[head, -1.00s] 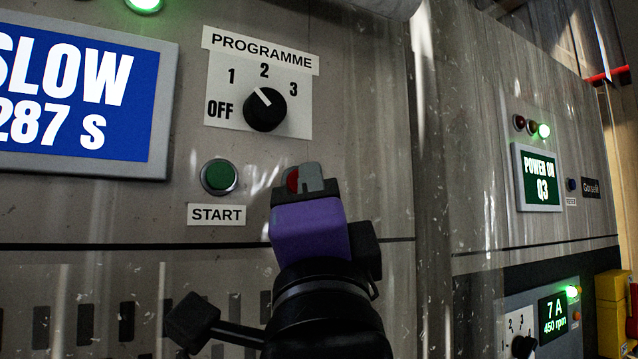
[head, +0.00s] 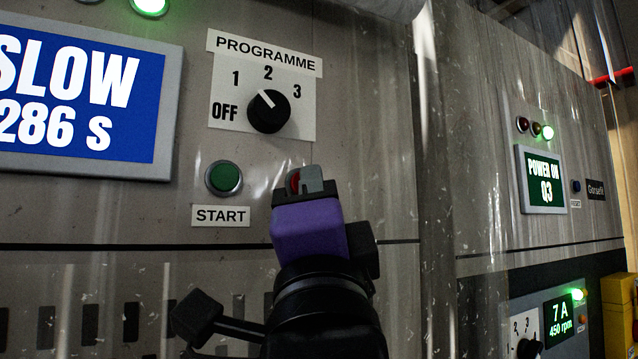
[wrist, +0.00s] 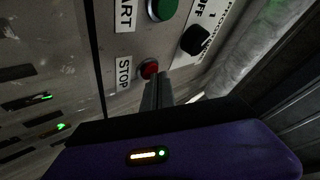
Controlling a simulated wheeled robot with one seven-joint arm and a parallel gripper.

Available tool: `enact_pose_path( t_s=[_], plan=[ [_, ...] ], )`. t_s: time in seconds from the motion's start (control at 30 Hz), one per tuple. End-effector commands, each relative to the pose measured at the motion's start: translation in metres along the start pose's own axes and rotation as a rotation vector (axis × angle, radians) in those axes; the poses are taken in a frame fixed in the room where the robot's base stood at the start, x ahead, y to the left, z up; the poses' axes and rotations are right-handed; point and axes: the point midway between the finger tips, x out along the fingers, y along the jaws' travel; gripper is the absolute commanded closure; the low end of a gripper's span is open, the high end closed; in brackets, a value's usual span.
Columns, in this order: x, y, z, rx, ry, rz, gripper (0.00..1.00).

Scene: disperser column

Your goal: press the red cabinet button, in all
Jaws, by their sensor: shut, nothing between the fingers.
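The red button (wrist: 149,68) sits on the grey cabinet front beside the STOP label (wrist: 124,74) in the wrist view. In the head view only a sliver of the red button (head: 294,183) shows; my fingertips hide the rest. My gripper (head: 308,180) is shut and empty, its fingers pointing at the cabinet. In the wrist view my fingertips (wrist: 154,78) overlap the near edge of the button. I cannot tell whether they touch it.
A green START button (head: 224,178) is left of my gripper. The PROGRAMME knob (head: 268,110) is above it and points between OFF and 2. A blue display (head: 75,95) reads SLOW, 286 s. Another cabinet with a POWER ON display (head: 541,180) stands at right.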

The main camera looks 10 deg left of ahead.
Motion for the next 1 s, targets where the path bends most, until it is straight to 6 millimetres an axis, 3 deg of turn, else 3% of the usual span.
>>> enact_pose_path(
  t_s=[0.7,1.0],
  plan=[
    [0.0032,0.0023,0.0028,0.000,-0.001,0.000,1.00],
    [-0.0047,-0.0028,-0.0024,0.001,-0.001,0.000,1.00]
  ],
)
